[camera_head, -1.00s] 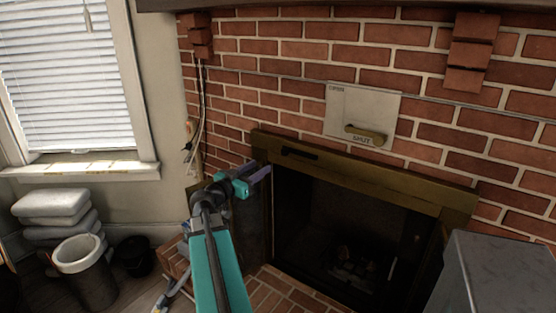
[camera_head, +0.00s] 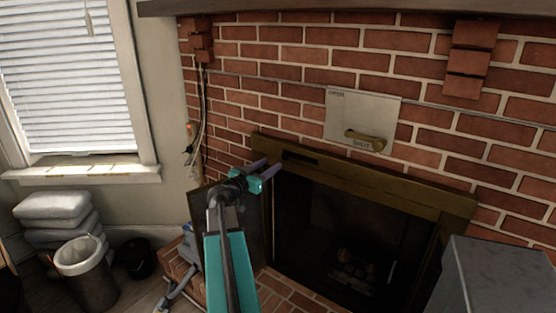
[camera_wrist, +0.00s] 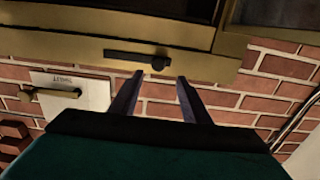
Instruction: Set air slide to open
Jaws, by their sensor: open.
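A black slide (camera_head: 302,158) sits in a slot in the brass strip above the fireplace opening. In the wrist view, which looks turned upside down, the slide (camera_wrist: 130,58) has a small dark knob (camera_wrist: 160,63) at its right end. My gripper (camera_head: 272,169) is below the slide's left end in the head view. In the wrist view its open fingers (camera_wrist: 160,76) point at the knob, with nothing held; I cannot tell whether they touch it. No label shows on the slide.
A pale plate (camera_head: 363,108) on the bricks carries a brass lever (camera_head: 366,140) beside the word SHUT. A dark grey box (camera_head: 500,280) stands at lower right. A bin (camera_head: 83,270) and stacked cushions (camera_head: 52,215) are at left.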

